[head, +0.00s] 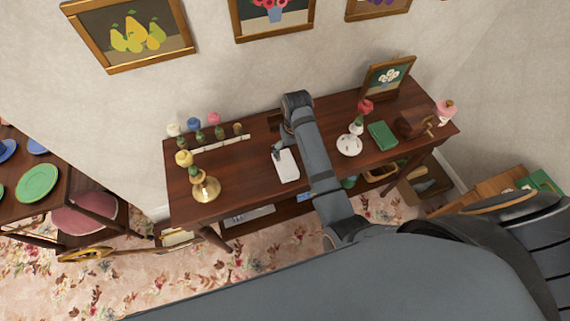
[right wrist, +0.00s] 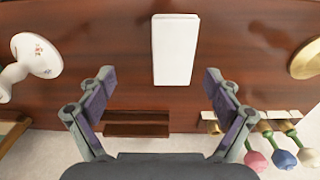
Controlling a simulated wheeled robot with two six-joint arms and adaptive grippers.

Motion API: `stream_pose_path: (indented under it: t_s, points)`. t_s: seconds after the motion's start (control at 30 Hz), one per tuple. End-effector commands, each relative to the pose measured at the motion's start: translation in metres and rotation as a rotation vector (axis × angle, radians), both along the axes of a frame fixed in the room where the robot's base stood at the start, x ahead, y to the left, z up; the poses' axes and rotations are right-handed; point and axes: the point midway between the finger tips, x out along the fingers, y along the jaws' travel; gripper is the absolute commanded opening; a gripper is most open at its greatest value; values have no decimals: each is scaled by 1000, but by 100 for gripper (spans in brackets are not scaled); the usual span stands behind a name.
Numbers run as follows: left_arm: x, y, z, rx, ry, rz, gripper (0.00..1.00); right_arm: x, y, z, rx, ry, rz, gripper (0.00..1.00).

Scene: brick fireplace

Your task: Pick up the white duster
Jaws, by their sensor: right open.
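The white duster (head: 288,168), a flat white block, lies on the dark wooden table (head: 235,165) near its middle. In the right wrist view the white duster (right wrist: 175,50) lies on the wood just beyond my fingertips, a little right of the midline between them. My right gripper (head: 281,149) is over the table at the duster's far end, partly hidden by its own arm. In the right wrist view my right gripper (right wrist: 158,82) is open, with nothing between its fingers. My left gripper is not in view.
A brass candlestick (head: 205,187) and a row of small flower pots (head: 220,143) stand left of the duster. A white dish with a vase (head: 349,145), a green book (head: 382,135) and a brown barrel (head: 413,123) stand to the right. The wall is behind the table.

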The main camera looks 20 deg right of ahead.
Motion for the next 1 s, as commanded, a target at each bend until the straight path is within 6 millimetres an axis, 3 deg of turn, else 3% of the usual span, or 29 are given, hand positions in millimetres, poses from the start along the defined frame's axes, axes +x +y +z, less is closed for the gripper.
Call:
stream_pose_path:
  t_s: [0.1,0.3,0.6,0.83,1.0]
  points:
    - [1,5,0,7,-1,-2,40,17,15,9,7,26,18,91]
    - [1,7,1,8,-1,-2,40,21,21,9,8,41,27,91]
    - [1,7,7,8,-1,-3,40,21,21,-36,8,41,27,91]
    - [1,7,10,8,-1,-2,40,20,21,-46,8,40,26,91]
    - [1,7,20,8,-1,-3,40,17,23,-74,7,43,28,91]
